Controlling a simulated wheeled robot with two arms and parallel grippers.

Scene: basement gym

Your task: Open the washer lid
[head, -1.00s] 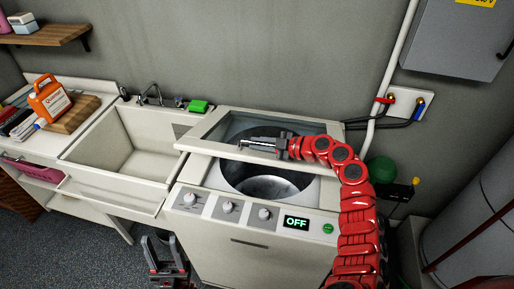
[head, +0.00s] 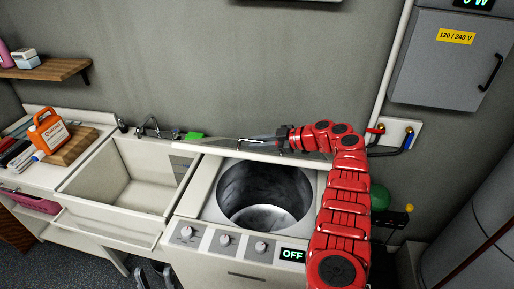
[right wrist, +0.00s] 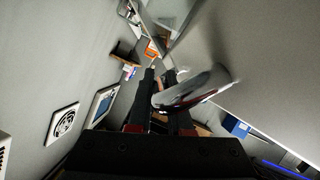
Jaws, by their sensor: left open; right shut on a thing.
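The washer (head: 225,262) is a white top-loader with knobs and an "OFF" display on its front panel. Its lid (head: 232,152) is raised steeply at the back and shows almost edge-on in the head view, leaving the round metal drum (head: 264,195) uncovered. My right gripper (head: 262,143) is shut on the lid at its upper edge. In the right wrist view a glossy grey curved piece lies at the dark fingers (right wrist: 165,92) and partly hides them. My left gripper (head: 152,273) is open and empty, low in front of the washer, partly cut off by the frame.
An orange jug (head: 47,130) is on the left counter. The wall with pipes and a grey electrical box (head: 450,65) is close behind.

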